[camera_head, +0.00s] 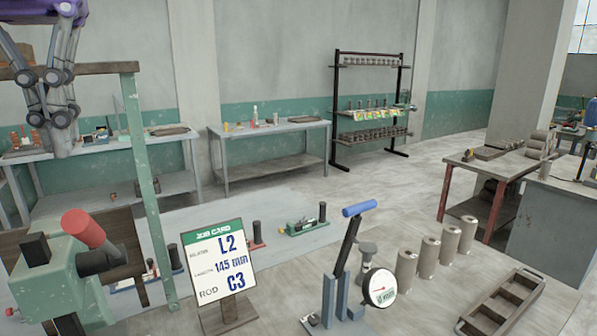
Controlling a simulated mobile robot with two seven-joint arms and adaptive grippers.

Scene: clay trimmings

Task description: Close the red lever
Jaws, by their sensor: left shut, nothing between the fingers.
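The red lever (84,228) has a thick red cylindrical grip on a dark shaft. It sticks up and to the left from a green machine body (62,268) at the lower left. My left gripper (62,148) hangs at the upper left with its fingers pointing down. It is shut and empty, above the red grip in the picture and apart from it. My right gripper is not in view.
A green post (143,180) stands just right of my left gripper. A job card (219,264) reads L2, 145 mm, C3. A blue-handled lever (360,208) stands beside a round gauge (381,288). Several grey cylinders (428,256) and an empty tray (500,306) are at the right.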

